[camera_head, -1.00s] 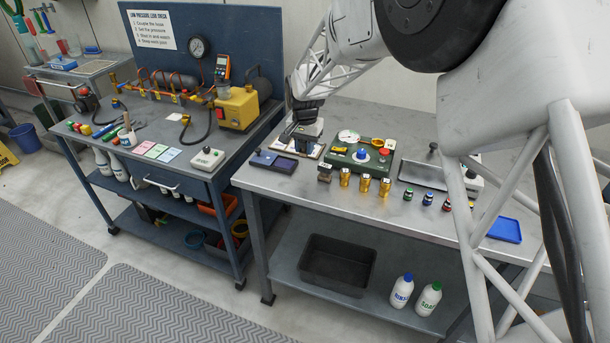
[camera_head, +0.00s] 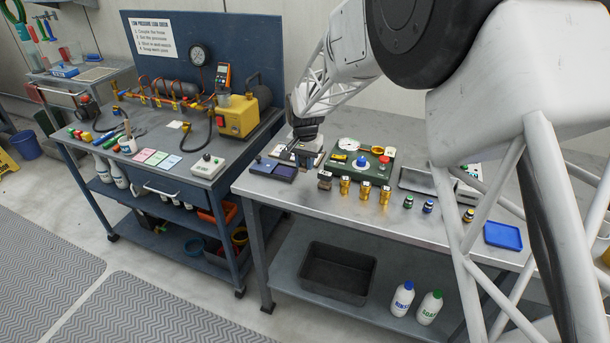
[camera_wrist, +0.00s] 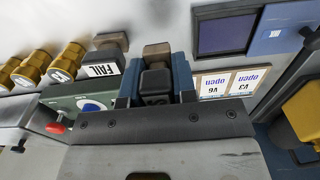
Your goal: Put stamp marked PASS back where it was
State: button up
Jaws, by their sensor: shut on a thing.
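My gripper (camera_head: 304,150) is low over the left end of the right-hand steel bench. In the wrist view, its fingers (camera_wrist: 154,88) are shut on a dark stamp with a brownish end (camera_wrist: 157,50). The similar FAIL stamp (camera_wrist: 102,67) stands just left of the fingers in the wrist view. In the head view that stamp (camera_head: 324,180) is right of the gripper. The dark blue ink pad (camera_head: 273,168) lies left of the gripper.
Cards marked V3 and V6 open (camera_wrist: 221,85) lie near the gripper. A green gauge board (camera_head: 375,165) and several brass fittings (camera_head: 365,190) stand to the right. A blue tray (camera_head: 503,235) is farther right. The bench's front edge is close by.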

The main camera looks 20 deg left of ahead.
aim_at(305, 182)
jog(key=shift+f, duration=2.6)
jog(key=o, duration=0.9)
jog(key=shift+f, duration=0.15)
notch_tip(305, 182, up, 12)
jog(key=shift+r, duration=0.15)
